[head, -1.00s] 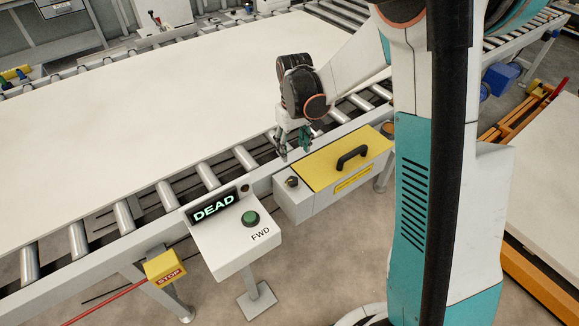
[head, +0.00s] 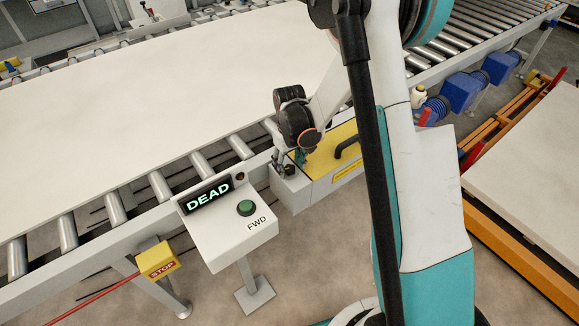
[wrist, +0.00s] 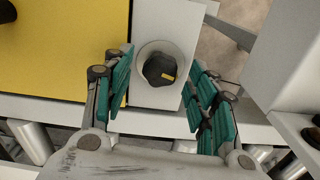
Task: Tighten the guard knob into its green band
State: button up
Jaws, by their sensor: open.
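The guard knob (wrist: 160,68) is black with a yellow mark on its face and sits in a pale round ring on the grey end of the guard box. It also shows in the head view (head: 290,170), small and close to my gripper (head: 287,158). In the wrist view my gripper (wrist: 157,78) is open, with one green-padded finger on each side of the knob and a gap on both sides. The yellow mark points toward the lower right of the knob. I cannot make out a green band around the knob in either view.
The yellow guard cover (head: 330,152) with a black handle (head: 346,146) lies beside the knob. A control stand (head: 222,232) with a lit "DEAD" sign (head: 207,196) and a green FWD button (head: 245,208) stands close by. A large pale board (head: 150,105) covers the rollers.

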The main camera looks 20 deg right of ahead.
aim_at(290, 167)
jog(key=shift+f, duration=0.25)
jog(key=c, duration=1.1)
jog(key=shift+o, duration=0.2)
jog(key=shift+m+b, duration=0.55)
jog(key=shift+m, duration=2.05)
jog(key=o, duration=1.1)
jog(key=shift+c, duration=0.2)
jog(key=shift+r, duration=0.1)
notch_tip(290, 167, up, 12)
